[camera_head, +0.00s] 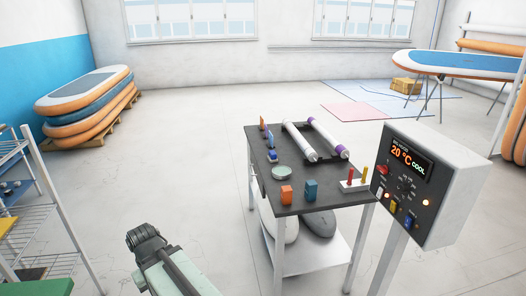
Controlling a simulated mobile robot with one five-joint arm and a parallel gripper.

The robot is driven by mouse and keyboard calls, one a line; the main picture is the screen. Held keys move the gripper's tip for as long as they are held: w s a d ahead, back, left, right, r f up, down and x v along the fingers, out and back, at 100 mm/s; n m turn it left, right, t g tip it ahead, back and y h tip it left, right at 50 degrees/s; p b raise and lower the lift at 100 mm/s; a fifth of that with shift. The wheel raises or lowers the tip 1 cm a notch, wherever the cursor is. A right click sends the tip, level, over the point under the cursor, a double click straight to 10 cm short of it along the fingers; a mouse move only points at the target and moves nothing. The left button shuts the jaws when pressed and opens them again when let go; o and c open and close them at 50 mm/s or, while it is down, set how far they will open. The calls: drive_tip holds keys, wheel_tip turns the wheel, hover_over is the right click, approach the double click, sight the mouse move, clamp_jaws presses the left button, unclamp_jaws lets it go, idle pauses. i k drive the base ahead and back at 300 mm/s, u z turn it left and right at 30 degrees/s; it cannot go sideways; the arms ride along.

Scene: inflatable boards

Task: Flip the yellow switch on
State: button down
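The yellow switch (393,207) is a small lever low on the front of a grey control box (455,190) at the right. It sits in a row between a white switch and a blue switch (409,220). It is too small to tell its position. My arm comes up from the bottom edge, left of centre. Its dark end (146,238), which seems to be my gripper, is far to the left of the box and touches nothing. I cannot make out its fingers.
The box has a lit display (410,160) reading 20 °C COOL, a red switch, a dial and glowing lamps. A dark-topped cart (300,172) with rollers and small blocks stands left of it. Wire shelving (45,235) is at the left. Floor between arm and cart is clear.

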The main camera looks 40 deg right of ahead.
sight(393, 205)
drive_tip(key=u, duration=0.35)
drive_tip(key=k, duration=1.15)
drive_tip(key=z, duration=0.3)
